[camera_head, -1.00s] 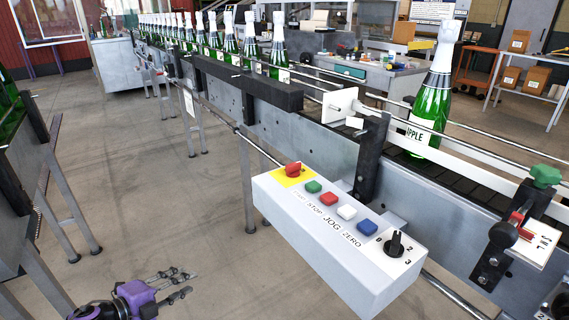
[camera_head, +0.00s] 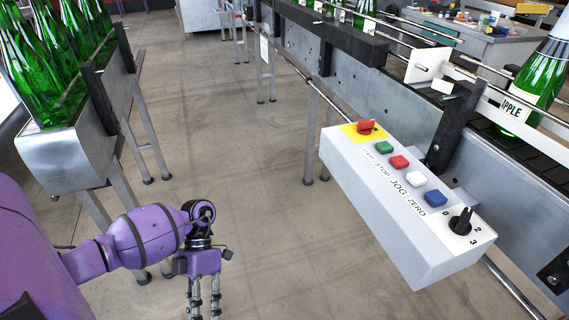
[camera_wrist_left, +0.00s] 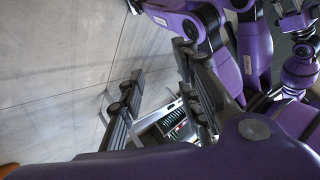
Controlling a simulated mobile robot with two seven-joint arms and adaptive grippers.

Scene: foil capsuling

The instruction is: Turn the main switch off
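The control box (camera_head: 375,212) is white and hangs on the front of the conveyor in the head view. At its far left end a red rotary knob (camera_head: 366,126) sits on a yellow plate (camera_head: 352,135). At its near right end is a black selector knob (camera_head: 461,220) with numbers around it. My left gripper (camera_head: 203,312) is left of the box and well apart from it, fingers pointing down the picture. The left wrist view shows its two dark fingers (camera_wrist_left: 160,100) apart with nothing held. My right gripper is not clearly in view.
Green, red, white and blue (camera_head: 436,198) buttons lie between the two knobs. The conveyor (camera_head: 405,107) carries green bottles (camera_head: 530,90) behind the box. A metal stand with green bottles (camera_head: 62,60) is at the left. Open floor (camera_head: 265,180) lies between stand and box.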

